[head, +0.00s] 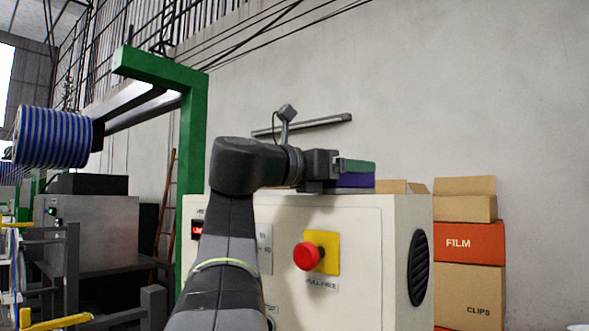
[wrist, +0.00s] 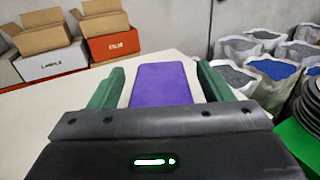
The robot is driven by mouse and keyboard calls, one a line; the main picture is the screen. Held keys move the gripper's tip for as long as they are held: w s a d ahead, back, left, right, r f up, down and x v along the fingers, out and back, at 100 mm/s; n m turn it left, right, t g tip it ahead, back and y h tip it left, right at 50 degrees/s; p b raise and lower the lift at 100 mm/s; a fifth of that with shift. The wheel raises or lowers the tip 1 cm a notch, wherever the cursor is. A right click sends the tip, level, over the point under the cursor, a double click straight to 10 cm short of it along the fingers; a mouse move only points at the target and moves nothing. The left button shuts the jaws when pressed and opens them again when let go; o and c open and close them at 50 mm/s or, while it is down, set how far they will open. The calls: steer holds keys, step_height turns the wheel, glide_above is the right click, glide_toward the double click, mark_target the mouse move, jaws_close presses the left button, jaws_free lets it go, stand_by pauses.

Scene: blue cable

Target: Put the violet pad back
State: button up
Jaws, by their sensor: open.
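The violet pad (head: 352,181) lies on top of the cream cabinet (head: 375,230) in the head view. In the wrist view the violet pad (wrist: 162,84) is a flat rounded rectangle on the pale cabinet top. My gripper (head: 357,165) is over the pad at the cabinet's top edge. Its green fingers stand on either side of the pad in the wrist view, with a gap showing at each side. The gripper is open and holds nothing. The pad's near end is hidden behind the gripper body.
The cabinet front carries a red emergency button (head: 307,256) on a yellow plate. Cardboard and orange boxes (head: 470,243) are stacked to the right. A green frame (head: 192,140) holds a blue striped reel (head: 52,138) at left. Sacks (wrist: 270,68) stand beyond the cabinet.

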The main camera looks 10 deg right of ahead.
steer(key=b+v, duration=0.1)
steer(key=v, duration=1)
steer(key=shift+s+a+b, duration=0.15)
steer(key=shift+a+b, duration=0.2)
steer(key=p+x, duration=0.1)
steer(key=x, duration=0.9)
steer(key=shift+d+p, duration=0.15)
steer(key=shift+p, duration=0.15)
steer(key=shift+w+d, duration=0.25)
steer(key=shift+d, duration=0.35)
steer(key=shift+w+d+f, duration=0.1)
steer(key=shift+d+f, duration=0.1)
steer(key=shift+r, duration=0.15)
steer(key=shift+a, duration=0.1)
